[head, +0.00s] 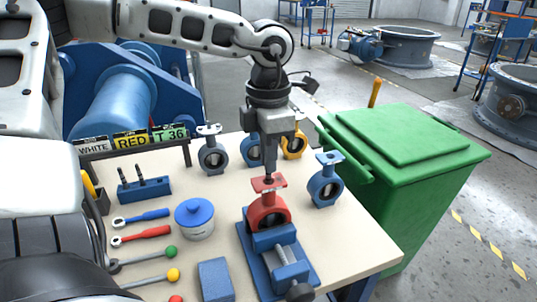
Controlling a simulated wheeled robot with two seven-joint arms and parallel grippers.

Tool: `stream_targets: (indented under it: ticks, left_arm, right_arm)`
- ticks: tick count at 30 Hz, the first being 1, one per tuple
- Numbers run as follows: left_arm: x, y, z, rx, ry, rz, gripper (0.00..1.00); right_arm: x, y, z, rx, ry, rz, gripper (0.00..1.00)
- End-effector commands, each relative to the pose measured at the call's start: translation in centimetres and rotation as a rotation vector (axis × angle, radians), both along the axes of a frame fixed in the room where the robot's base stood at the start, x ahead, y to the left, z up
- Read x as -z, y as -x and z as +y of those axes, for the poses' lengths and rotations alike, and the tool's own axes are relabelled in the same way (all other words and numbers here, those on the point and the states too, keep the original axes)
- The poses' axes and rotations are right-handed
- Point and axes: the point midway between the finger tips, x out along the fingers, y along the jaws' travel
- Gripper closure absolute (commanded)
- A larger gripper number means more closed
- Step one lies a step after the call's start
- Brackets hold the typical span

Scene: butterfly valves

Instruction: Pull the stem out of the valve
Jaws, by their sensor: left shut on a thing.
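A red butterfly valve (266,212) stands upright, clamped in a blue vise (276,250) at the front of the bench. My left gripper (269,153) is directly above it, pointing down. It is shut on the dark stem (269,179), whose short visible part shows between the fingers and the valve's top flange. The stem's lower end meets the flange in this view; I cannot tell how deep it sits. The fingers hide the upper stem. My right gripper is not in view.
Blue, yellow and grey valves (212,157) stand behind on the bench (345,245), and a blue valve (325,183) stands to the right. A lidded pot (195,219), wrenches (141,235) and a blue rack (144,190) lie left. A green bin (405,165) borders the bench's right side.

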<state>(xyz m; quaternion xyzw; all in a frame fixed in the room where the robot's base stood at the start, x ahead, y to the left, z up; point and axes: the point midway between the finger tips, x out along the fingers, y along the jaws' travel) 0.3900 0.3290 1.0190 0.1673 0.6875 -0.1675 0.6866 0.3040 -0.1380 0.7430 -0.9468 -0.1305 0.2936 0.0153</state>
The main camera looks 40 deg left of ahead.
Motion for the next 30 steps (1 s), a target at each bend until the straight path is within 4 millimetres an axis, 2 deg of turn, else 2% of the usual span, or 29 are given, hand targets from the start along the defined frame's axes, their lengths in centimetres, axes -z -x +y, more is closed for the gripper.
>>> stream_targets:
  ticks: [30]
  left_arm:
    - [-1.28, -0.21, -0.04, 0.000, 0.001, -0.010, 1.00]
  right_arm:
    - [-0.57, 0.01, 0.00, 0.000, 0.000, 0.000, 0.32]
